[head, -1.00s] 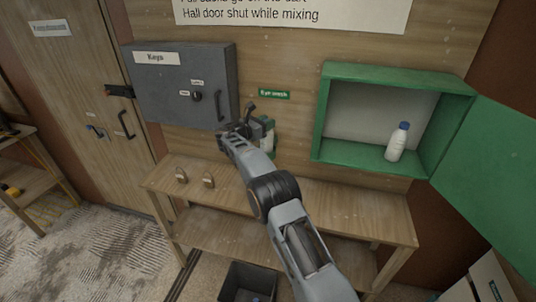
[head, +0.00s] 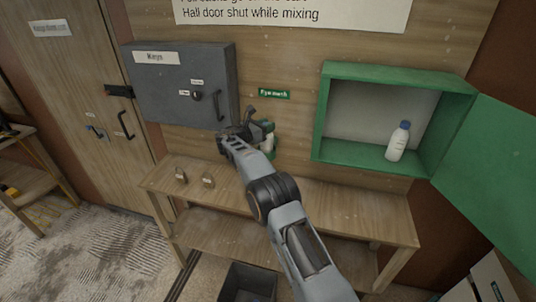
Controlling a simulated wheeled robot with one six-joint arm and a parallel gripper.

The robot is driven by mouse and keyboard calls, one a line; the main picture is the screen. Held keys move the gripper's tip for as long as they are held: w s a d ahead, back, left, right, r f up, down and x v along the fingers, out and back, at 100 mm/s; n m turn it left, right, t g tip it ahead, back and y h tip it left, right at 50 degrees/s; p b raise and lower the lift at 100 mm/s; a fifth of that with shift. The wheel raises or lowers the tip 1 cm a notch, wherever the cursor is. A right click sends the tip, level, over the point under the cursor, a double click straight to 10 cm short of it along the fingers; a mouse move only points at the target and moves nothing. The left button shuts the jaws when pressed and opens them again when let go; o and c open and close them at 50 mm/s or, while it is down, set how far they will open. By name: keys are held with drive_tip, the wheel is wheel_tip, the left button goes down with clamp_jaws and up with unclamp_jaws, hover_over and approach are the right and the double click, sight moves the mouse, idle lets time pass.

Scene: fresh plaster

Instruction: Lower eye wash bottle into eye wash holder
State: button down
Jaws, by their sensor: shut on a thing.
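My gripper (head: 249,122) is in front of the wall, right of the grey key cabinet and below the small green eye wash sign (head: 275,94). It is shut on the eye wash bottle (head: 269,143), a small white and green shape largely hidden behind my gripper and arm. The green eye wash holder (head: 276,149) shows only as a sliver at the wall beside the bottle. I cannot tell whether the bottle is inside the holder or just in front of it.
A grey key cabinet (head: 180,85) is close on the left. An open green wall cabinet (head: 318,120) on the right holds a white bottle with a blue cap (head: 398,142). A wooden bench (head: 330,205) with two padlock-like items runs below; a dark bin (head: 250,280) stands under it.

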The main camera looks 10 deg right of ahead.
drive_tip(key=c, duration=0.7)
unclamp_jaws()
drive_tip(key=shift+f, duration=0.1)
